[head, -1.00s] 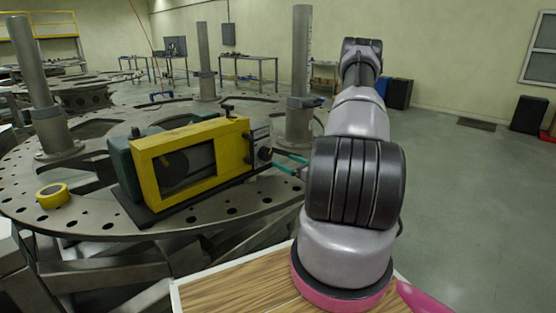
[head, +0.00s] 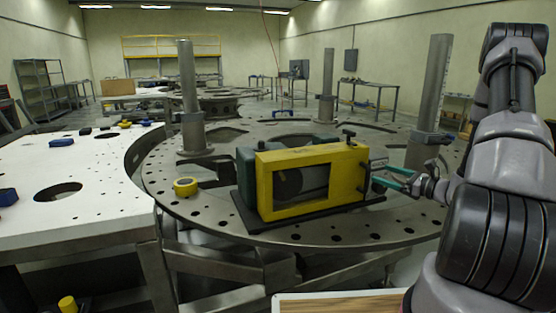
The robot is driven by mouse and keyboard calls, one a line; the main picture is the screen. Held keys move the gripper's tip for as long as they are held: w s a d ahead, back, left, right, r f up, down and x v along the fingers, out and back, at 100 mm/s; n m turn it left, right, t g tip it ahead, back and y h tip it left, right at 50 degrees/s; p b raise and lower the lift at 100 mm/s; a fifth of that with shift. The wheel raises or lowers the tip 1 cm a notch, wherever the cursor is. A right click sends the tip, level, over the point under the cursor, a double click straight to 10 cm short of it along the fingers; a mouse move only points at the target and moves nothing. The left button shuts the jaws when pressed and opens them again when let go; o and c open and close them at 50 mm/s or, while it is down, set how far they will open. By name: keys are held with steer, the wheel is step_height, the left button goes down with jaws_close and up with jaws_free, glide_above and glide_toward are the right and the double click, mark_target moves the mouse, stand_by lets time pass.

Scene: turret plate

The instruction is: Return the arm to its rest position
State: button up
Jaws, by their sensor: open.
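My gripper (head: 388,178) shows at the right of the head view, its two teal fingers apart with a gap between them. It is just right of the yellow-framed box (head: 262,184), and its fingertips point left at the box's grey end panel (head: 379,170). I cannot tell whether the fingertips touch the panel. The box has a dark green back part and stands upright on a black base on the round, holed turret plate (head: 215,221). My arm is bent at the right edge, its upper links large and near.
A yellow tape roll (head: 185,187) lies left of the box. Grey posts (head: 190,95) rise from the plate, one (head: 430,95) close behind my gripper. A white table (head: 95,210) with small blue blocks stands left. Workbenches (head: 365,88) stand at the back.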

steer(key=s+a+r+n+g, duration=1.1)
steer(key=s+a+r+n, duration=0.15)
steer(key=a+r, duration=0.35)
steer(key=s+d+r+n+t+h, duration=0.2)
steer(key=s+r+n+t+h, duration=0.3)
steer(key=s+r+n+h, duration=0.4)
steer(key=s+r, duration=0.3)
steer(key=s, duration=0.2)
steer(key=shift+s+d+h, duration=0.15)
steer(key=shift+s+h, duration=0.15)
